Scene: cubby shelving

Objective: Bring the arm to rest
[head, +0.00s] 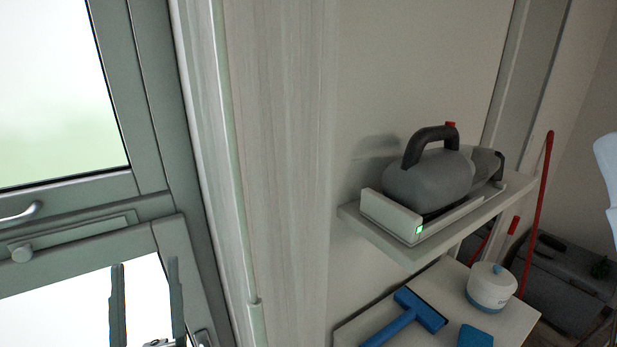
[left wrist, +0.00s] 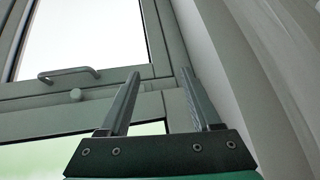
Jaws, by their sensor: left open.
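My left gripper (head: 146,305) is at the bottom left of the head view, in front of the lower pane of the grey-framed window (head: 157,100). Its two fingers point up, stand apart and hold nothing. In the left wrist view my left gripper (left wrist: 165,100) is also open and empty, with the window frame (left wrist: 150,72) behind the fingers. I cannot tell how far the fingers are from the frame. My right gripper is not in view. A white piece at the right edge of the head view is cut off, and I cannot tell what it is.
A wall panel (head: 275,150) stands right of the window. A grey handheld vacuum (head: 425,183) sits on a white shelf (head: 385,243). Below are a blue squeegee (head: 420,312), a white pot (head: 491,288) and a blue item (head: 474,337). A red pole (head: 537,205) leans farther right.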

